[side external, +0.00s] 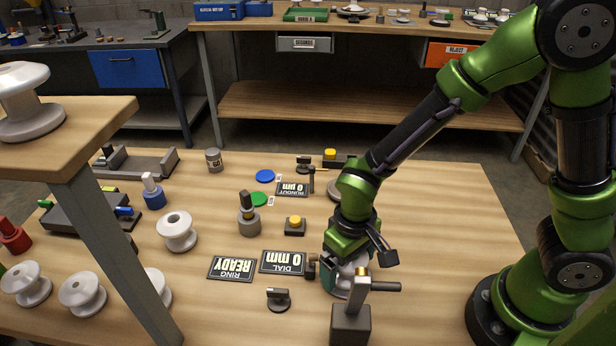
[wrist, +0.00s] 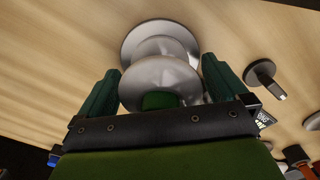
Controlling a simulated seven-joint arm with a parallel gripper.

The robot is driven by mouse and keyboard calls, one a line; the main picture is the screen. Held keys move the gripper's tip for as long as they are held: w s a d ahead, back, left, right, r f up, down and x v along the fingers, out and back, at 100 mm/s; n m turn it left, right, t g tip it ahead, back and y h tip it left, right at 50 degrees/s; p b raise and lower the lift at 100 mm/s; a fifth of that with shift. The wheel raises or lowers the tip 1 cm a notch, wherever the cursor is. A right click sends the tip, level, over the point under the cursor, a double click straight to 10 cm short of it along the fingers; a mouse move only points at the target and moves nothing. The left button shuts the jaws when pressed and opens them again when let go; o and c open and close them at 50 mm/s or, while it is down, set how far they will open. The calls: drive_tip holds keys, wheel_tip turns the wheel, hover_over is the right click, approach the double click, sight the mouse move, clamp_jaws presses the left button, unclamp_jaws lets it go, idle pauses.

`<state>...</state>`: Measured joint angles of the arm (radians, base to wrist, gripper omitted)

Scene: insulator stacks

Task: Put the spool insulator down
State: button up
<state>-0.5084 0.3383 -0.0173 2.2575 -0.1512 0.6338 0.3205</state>
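The spool insulator (side external: 350,270) is pale and glossy. In the side view it is low over the table at my gripper (side external: 345,276), partly covered by the gripper and a post. In the wrist view the spool insulator (wrist: 162,80) sits between the two green fingers of my gripper (wrist: 160,85), which appear to press against its sides. A wider pale disc shows beyond its near flange. I cannot tell whether the spool touches what is below it.
The DIAL sign (side external: 283,262) and RING sign (side external: 232,268) lie to the left. Another white spool (side external: 177,232) stands farther left. A raised wooden shelf (side external: 70,150) overhangs the left side.

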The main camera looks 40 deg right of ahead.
drive_tip(key=shift+r, duration=0.1)
wheel_tip(320, 180, up, 12)
drive_tip(key=shift+f, duration=0.1)
drive_tip(key=s+d+r+m+t+y, duration=0.2)
drive_tip(key=s+d+r+m+t, duration=0.2)
drive_tip(key=d+r+t, duration=0.3)
drive_tip(key=d+r, duration=0.3)
drive_tip(key=d, duration=0.1)
drive_tip(key=shift+d+r, duration=0.3)
idle(1.0)
